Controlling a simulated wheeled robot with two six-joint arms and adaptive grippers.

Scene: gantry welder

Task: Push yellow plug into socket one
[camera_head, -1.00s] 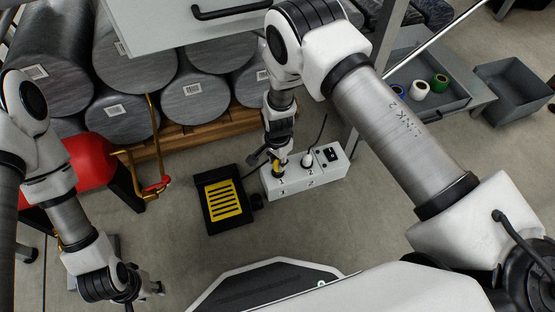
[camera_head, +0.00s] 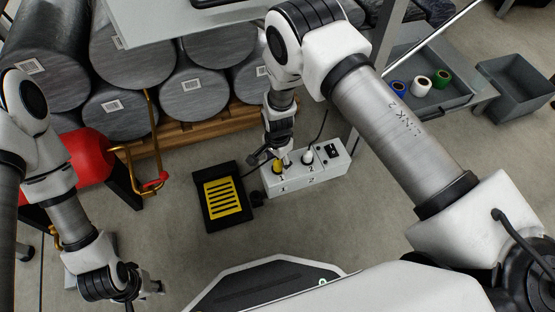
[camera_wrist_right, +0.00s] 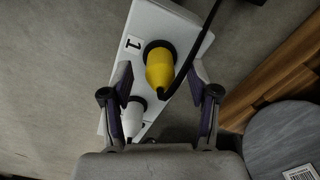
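The yellow plug (camera_head: 277,167) stands upright at socket one of the white socket box (camera_head: 318,174). In the right wrist view the yellow plug (camera_wrist_right: 160,68) sits over the dark round opening beside the label 1. How deep it sits I cannot tell. My right gripper (camera_head: 273,157) is right above the box. Its fingers (camera_wrist_right: 163,85) are spread on both sides of the yellow plug, with gaps between. A white plug (camera_wrist_right: 133,117) stands in the neighbouring socket, close to one finger. My left gripper (camera_head: 146,291) hangs low at the left, away from the box; its fingers are unclear.
A black tray with a yellow slotted pad (camera_head: 224,200) lies left of the box. A black cable (camera_wrist_right: 190,55) runs past the yellow plug. Grey cylinders (camera_head: 193,93) on a wooden pallet (camera_head: 205,128) stand behind. Floor is free in front of the box.

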